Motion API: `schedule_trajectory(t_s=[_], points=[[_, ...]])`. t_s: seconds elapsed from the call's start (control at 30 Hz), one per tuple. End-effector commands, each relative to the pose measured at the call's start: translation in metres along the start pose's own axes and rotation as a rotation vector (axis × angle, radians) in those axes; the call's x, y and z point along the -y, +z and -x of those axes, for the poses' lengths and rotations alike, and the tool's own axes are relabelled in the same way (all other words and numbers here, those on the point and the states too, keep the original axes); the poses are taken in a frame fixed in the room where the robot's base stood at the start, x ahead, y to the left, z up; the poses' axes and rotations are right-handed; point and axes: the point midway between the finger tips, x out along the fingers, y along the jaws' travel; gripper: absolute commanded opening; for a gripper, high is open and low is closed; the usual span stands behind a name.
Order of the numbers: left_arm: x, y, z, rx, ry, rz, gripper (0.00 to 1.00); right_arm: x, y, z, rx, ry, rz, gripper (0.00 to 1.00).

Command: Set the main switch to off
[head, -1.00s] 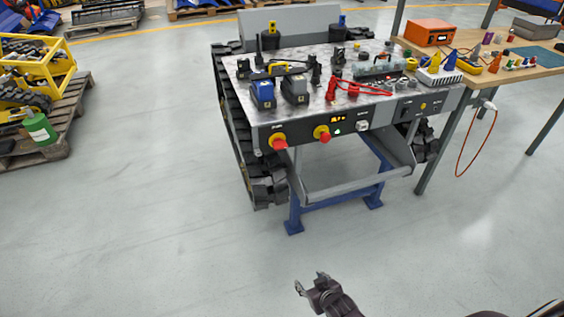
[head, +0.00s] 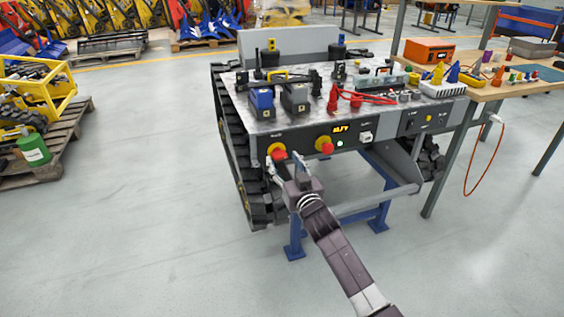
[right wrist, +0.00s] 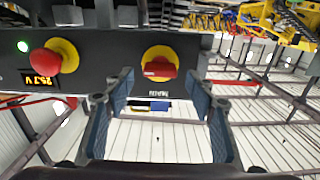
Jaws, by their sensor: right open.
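The main switch (head: 278,152) is a red rotary handle on a yellow disc, at the left end of the carrier's dark front panel. In the right wrist view the main switch (right wrist: 160,68) is close ahead, its red handle lying roughly crosswise in the picture. My right gripper (head: 284,164) is just in front of the switch, fingers apart and empty. In the right wrist view the gripper's fingers (right wrist: 161,88) stand either side of the switch, seemingly short of the handle; I see no contact. My left gripper is out of view.
A black track (head: 238,160) runs along the carrier's left side. A workbench (head: 490,92) stands right. The floor in front is clear.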

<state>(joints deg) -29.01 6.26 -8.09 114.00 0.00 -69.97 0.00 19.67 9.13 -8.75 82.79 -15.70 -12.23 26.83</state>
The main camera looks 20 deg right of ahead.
Motion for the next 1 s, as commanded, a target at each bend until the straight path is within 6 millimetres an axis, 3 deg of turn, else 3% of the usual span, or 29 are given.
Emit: schedule_trajectory(t_s=[0.2, 0.47, 0.87, 1.0], points=[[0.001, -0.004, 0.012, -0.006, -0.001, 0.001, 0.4, 0.0, 0.001, -0.017, 0.001, 0.0, 0.0, 0.51], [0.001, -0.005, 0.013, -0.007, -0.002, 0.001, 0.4, 0.0, 0.001, -0.018, 0.002, 0.0, 0.0, 0.51], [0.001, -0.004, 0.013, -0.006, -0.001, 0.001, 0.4, 0.0, 0.001, -0.018, 0.002, 0.0, 0.0, 0.09], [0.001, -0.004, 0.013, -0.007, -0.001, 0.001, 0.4, 0.0, 0.001, -0.018, 0.002, 0.0, 0.004, 0.09]])
